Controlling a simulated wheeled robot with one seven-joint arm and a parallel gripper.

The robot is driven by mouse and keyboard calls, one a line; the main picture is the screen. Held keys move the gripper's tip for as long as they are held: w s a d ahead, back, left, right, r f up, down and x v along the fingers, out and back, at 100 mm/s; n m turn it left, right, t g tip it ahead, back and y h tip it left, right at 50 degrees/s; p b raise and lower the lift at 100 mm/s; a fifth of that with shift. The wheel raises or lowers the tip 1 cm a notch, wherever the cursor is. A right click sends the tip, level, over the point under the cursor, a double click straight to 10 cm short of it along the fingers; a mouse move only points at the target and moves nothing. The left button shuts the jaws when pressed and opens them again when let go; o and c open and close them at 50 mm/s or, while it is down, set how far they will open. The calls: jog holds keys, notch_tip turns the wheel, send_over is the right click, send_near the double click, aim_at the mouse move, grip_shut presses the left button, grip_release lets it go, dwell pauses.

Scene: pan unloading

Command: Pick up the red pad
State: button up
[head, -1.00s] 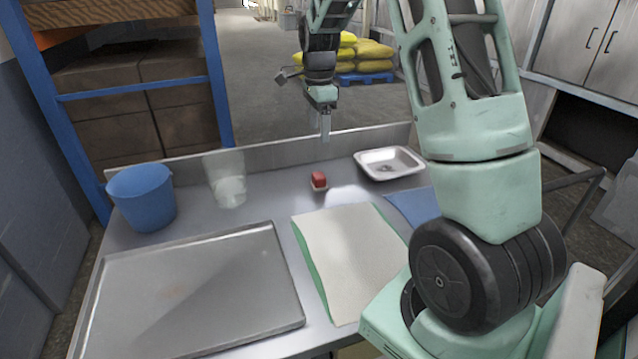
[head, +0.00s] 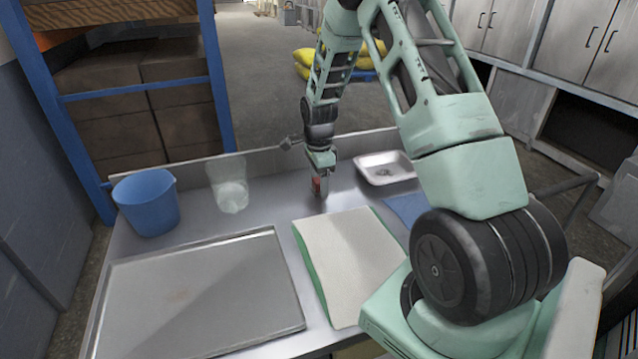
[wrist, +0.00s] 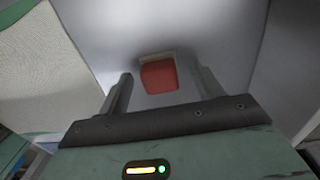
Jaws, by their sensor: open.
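The red pad (head: 316,185) is a small red block with a pale edge, on the metal table toward its back. In the wrist view the red pad (wrist: 159,76) lies between and just beyond my two fingertips, with a pale strip along its far side. My gripper (head: 321,190) is pointed down over the pad and partly hides it in the head view. In the wrist view my gripper (wrist: 160,82) is open, with one finger on each side of the pad and visible gaps to it.
A white-and-green cloth or board (head: 350,255) lies in front of the pad. A metal tray (head: 200,338) is at front left. A blue bucket (head: 147,205) and a clear container (head: 229,185) stand at back left. A small metal dish (head: 372,182) and blue cloth (head: 408,207) are right.

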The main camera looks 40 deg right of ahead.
aim_at(319, 180)
jog(key=shift+f, duration=0.3)
jog(key=c, duration=1.2)
jog(key=shift+o, duration=0.2)
notch_tip(319, 180, up, 10)
jog(key=shift+b, duration=1)
